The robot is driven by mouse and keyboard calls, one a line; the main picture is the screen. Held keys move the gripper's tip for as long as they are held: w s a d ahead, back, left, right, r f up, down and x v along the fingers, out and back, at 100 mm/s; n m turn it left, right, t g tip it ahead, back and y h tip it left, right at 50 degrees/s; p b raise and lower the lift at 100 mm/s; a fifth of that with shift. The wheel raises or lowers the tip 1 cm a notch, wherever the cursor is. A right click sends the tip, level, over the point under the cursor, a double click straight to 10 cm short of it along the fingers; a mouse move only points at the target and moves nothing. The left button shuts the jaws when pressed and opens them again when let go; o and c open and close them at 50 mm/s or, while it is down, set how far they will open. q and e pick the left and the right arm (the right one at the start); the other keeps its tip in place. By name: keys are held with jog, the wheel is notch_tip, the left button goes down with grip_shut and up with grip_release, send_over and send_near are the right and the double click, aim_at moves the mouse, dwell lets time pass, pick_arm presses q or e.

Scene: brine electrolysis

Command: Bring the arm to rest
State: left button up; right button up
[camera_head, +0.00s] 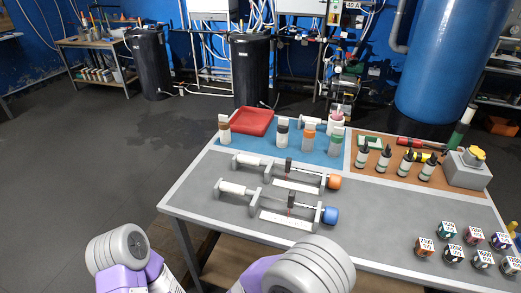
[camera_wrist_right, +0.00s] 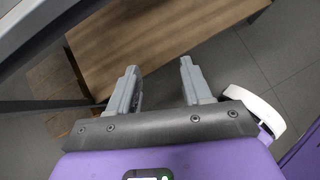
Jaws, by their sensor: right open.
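In the head view, parts of my two arms show at the bottom edge, in front of the workbench (camera_head: 185,199). Neither gripper's fingers show there. In the right wrist view, my right gripper (camera_wrist_right: 158,85) has its two grey fingers wide apart with nothing between them. It hangs over a brown wooden board (camera_wrist_right: 150,40), with grey floor tiles beside it. My left gripper is out of view.
The bench carries two rail devices with an orange knob (camera_head: 334,182) and a blue knob (camera_head: 330,215), a red tray (camera_head: 249,122), several bottles, labelled cubes (camera_head: 424,246) and a grey box with a yellow knob (camera_head: 467,168). Open floor (camera_head: 80,170) lies left.

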jog(key=s+d+f+m+g+y, duration=0.3)
jog(key=s+f+m+g+y, duration=0.3)
jog(key=s+f+m+g, duration=0.55)
jog(key=d+f+m+t+y, duration=0.1)
jog(key=d+f+m+t, duration=0.1)
jog(key=m, duration=0.7)
jog(key=w+d+f+m+t+y+p, duration=0.1)
jog(key=d+f+m+t+y, duration=0.1)
jog(key=m, duration=0.8)
jog(key=shift+w+d+f+t+y+p, duration=0.15)
jog(key=shift+f+t+y+p, duration=0.15)
jog(key=shift+t, duration=0.35)
